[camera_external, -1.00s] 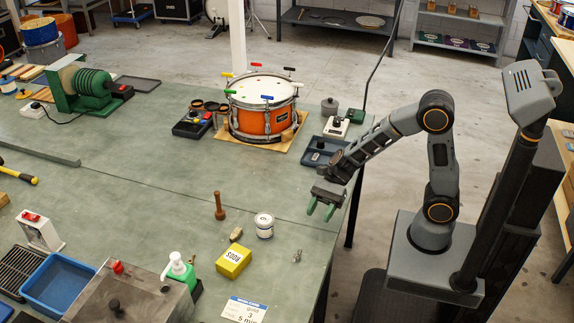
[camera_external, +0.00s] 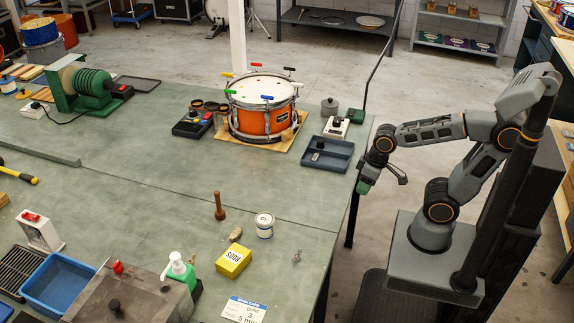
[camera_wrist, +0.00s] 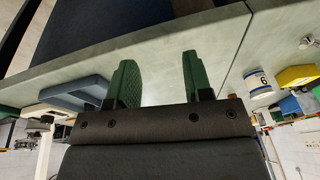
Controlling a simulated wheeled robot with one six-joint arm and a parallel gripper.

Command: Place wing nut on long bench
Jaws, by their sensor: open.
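A small grey metal piece that looks like the wing nut (camera_external: 297,257) lies on the green long bench (camera_external: 130,190), near its right edge and right of the yellow box. It also seems to show at the right of the wrist view (camera_wrist: 306,42). My gripper (camera_external: 364,187) is at the bench's right edge, well apart from that piece. In the wrist view, the green fingers of my gripper (camera_wrist: 157,68) are spread, with nothing between them.
A dark blue tray (camera_external: 340,165) with small grey items stands near the gripper, beside the orange drum (camera_external: 262,122). A white can (camera_external: 264,226), a yellow box (camera_external: 233,262) and a wooden peg (camera_external: 219,208) stand left of the metal piece. The mid-bench is largely clear.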

